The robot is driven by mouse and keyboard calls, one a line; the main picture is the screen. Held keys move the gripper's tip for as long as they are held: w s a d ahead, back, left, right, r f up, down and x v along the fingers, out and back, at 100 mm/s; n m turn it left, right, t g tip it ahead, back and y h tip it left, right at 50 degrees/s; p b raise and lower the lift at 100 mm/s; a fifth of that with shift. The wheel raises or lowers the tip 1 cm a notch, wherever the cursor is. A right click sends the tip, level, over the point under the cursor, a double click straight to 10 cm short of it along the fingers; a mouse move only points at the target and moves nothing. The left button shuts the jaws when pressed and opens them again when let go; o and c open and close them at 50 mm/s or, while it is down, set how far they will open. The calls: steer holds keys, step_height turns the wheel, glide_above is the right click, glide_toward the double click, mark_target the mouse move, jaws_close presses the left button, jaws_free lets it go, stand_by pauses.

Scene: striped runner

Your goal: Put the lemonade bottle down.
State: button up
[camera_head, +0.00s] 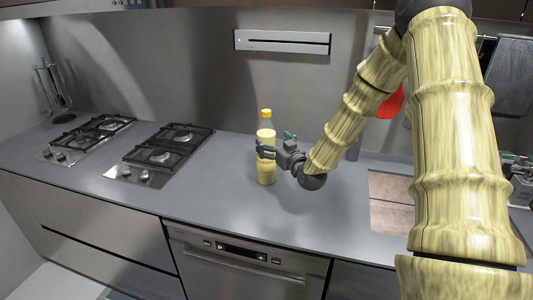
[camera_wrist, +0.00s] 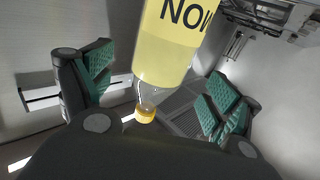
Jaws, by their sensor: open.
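The lemonade bottle (camera_head: 266,172) stands upright on the grey counter (camera_head: 225,200), pale yellow with a yellow cap. My gripper (camera_head: 266,150) is at the bottle's upper half, reaching in from the right. In the wrist view the bottle (camera_wrist: 168,52) lies between the two green-padded fingers of my gripper (camera_wrist: 158,88), with gaps on both sides. The fingers are open and apart from the bottle. Part of the bottle's side is hidden behind a finger in the head view.
Two gas hobs stand left of the bottle, the nearer one (camera_head: 160,155) closest. A brown board (camera_head: 390,190) lies to the right, partly behind my arm. A red object (camera_head: 391,104) shows behind my arm. The counter in front of the bottle is clear.

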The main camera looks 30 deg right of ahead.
steer(key=w, duration=0.1)
steer(key=w+p, duration=0.2)
steer(key=w, duration=0.1)
steer(key=shift+w+d, duration=0.1)
steer(key=shift+d, duration=0.15)
steer(key=shift+w, duration=0.45)
steer(key=shift+r, duration=0.1)
jaws_close()
